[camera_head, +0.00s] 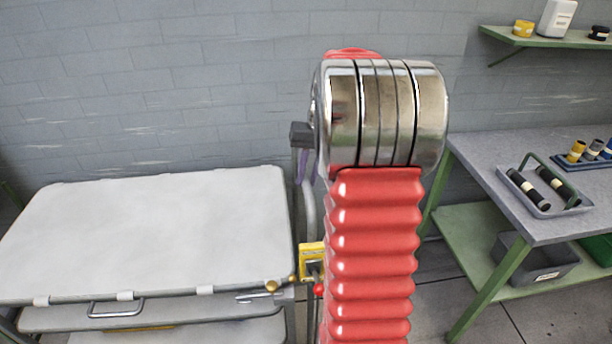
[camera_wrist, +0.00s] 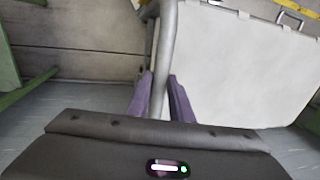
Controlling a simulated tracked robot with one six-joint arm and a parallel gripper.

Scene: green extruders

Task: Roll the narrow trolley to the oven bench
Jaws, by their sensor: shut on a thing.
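A trolley with a pale, flat top (camera_head: 150,235) stands at the left against the wall; its top also fills the right of the wrist view (camera_wrist: 245,65). A grey tubular handle (camera_head: 308,205) rises at its right end, partly hidden by my red arm. My gripper (camera_head: 304,165) has purple fingers, one on each side of this tube. In the wrist view my gripper (camera_wrist: 159,80) is shut on the handle (camera_wrist: 163,45). I see no oven, so I cannot tell whether the bench at the right (camera_head: 500,155) is the oven bench.
The bench has green legs and a lower shelf holding a dark grey bin (camera_head: 535,262). A tray with black rollers (camera_head: 555,207) sits on top. A green wall shelf (camera_head: 550,40) hangs above. Some floor (camera_head: 430,290) shows between trolley and bench.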

